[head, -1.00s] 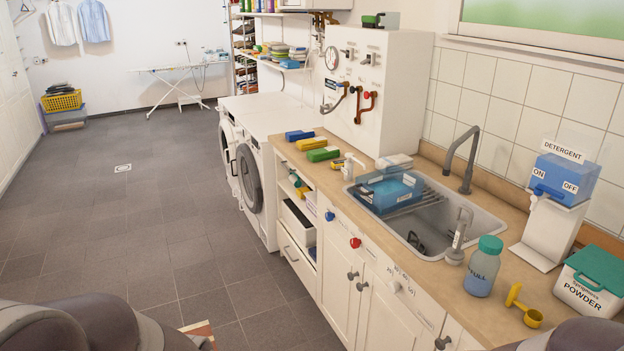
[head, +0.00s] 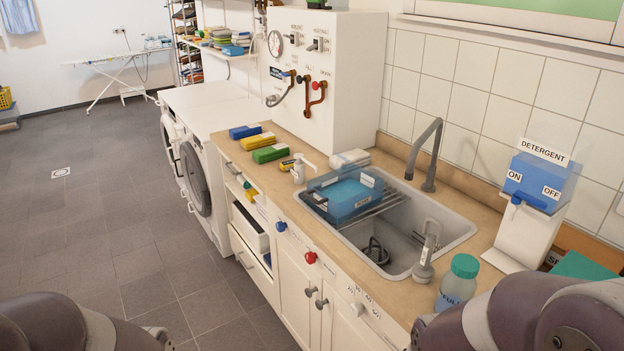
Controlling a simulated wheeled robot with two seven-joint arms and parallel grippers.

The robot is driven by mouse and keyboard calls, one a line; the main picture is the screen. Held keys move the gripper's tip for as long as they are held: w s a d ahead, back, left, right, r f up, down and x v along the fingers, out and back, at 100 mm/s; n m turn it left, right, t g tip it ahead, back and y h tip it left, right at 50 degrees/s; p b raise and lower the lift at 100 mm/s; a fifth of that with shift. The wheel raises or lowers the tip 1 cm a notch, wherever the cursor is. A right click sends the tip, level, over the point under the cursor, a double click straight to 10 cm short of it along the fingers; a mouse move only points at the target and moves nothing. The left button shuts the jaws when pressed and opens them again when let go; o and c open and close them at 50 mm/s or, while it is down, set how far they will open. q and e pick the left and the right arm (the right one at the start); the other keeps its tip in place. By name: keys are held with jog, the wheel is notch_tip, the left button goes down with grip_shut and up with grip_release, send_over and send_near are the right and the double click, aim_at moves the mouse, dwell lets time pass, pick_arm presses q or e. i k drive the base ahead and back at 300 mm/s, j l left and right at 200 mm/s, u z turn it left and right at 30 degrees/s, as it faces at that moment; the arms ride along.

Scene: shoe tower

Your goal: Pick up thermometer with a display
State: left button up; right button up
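I cannot clearly make out a thermometer with a display. A small yellow item with a dark patch (head: 287,165) lies on the counter beside a white spray-type bottle (head: 299,170); it is too small to identify. A grey upright device with a round base and a pale panel on its stem (head: 427,250) stands at the sink's front right corner; I cannot tell whether it is a thermometer. Parts of my two arms show at the bottom left and bottom right. Neither gripper's fingertips show.
The sink (head: 453,231) holds a blue tub (head: 343,193) on a rack. A green-capped bottle (head: 456,283) and detergent dispenser (head: 534,210) stand on the right. Blue, yellow and green blocks lie at the counter's far end.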

aim_at(285, 166)
jog(key=i+z, duration=0.1)
jog(key=z, duration=0.3)
jog(key=j+z, duration=0.1)
jog(key=z, duration=0.25)
jog(key=i+j+z, duration=0.1)
jog(key=z, duration=0.3)
jog(key=j+z, duration=0.1)
jog(key=z, duration=0.25)
jog(key=i+j+z, duration=0.2)
jog(key=j+z, duration=0.15)
jog(key=j, duration=0.55)
jog(key=i+j+z, duration=0.15)
jog(key=j+z, duration=0.2)
jog(key=j, duration=0.6)
jog(key=j+z, duration=0.4)
jog(key=j, duration=1.3)
jog(key=k+j, duration=0.15)
jog(key=j, duration=0.55)
